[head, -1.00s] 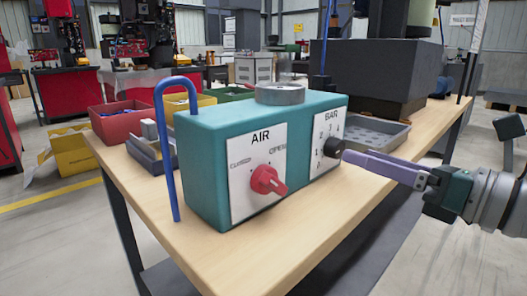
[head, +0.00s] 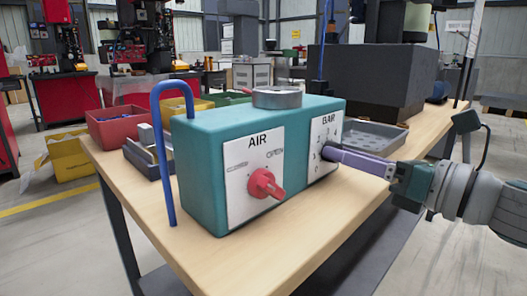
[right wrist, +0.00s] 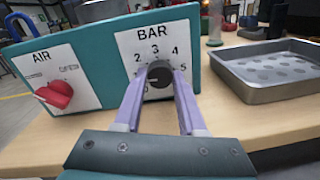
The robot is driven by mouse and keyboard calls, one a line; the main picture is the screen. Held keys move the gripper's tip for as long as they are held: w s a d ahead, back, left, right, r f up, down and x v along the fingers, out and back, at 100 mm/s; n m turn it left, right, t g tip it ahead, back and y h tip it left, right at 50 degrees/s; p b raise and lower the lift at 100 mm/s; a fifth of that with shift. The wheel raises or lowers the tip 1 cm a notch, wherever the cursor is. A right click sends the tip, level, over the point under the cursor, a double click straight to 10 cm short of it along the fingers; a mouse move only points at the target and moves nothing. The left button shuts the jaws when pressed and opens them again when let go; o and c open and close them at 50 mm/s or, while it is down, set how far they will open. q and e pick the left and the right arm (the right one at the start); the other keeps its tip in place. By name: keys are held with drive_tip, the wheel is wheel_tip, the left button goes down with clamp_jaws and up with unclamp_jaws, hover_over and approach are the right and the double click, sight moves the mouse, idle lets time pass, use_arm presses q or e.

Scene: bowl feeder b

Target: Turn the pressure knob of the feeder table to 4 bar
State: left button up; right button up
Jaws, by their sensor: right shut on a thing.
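The black pressure knob (right wrist: 159,74) sits on a white plate (right wrist: 150,45) marked BAR on the front of the teal feeder box (head: 205,140). Numbers including 2, 3, 4 and 5 ring the knob in the right wrist view; where its pointer stands is too small to tell. My right gripper (right wrist: 158,88) is shut on the knob, with a purple finger on each side. My left gripper is not in view.
A red AIR knob (head: 262,184) sits left of the pressure knob. A blue pipe (head: 163,160) arches at the box's left end. A grey tray (head: 375,137) stands close behind my right gripper. The wooden table (head: 300,225) is bare in front of the box.

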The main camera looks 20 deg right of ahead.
clamp_jaws()
